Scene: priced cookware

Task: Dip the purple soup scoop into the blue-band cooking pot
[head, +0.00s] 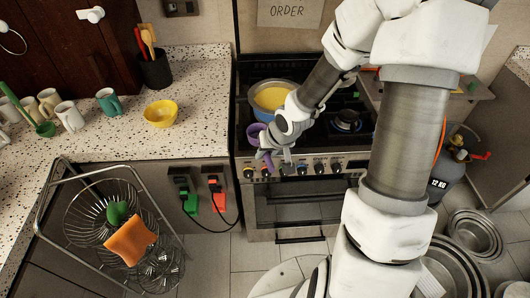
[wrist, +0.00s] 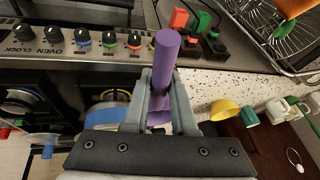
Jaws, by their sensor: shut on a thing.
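My gripper (head: 278,155) is in front of the stove and shut on the purple soup scoop (head: 256,132). In the wrist view the purple handle (wrist: 166,62) stands between the fingers (wrist: 161,98), sticking out past the tips. In the head view the scoop's round cup is up, near the stove's front edge and apart from the pot. The blue-band cooking pot (head: 259,112) sits on the back left of the stove, holding yellow soup. My arm hides its right side. In the wrist view the pot's blue side (wrist: 104,116) shows left of my gripper.
The stove (head: 310,190) has a row of knobs in front and a lit burner (head: 345,121) to the right. The counter (head: 200,130) at left holds a yellow bowl (head: 160,113), several mugs and a utensil holder (head: 155,70). A wire rack (head: 105,205) stands front left.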

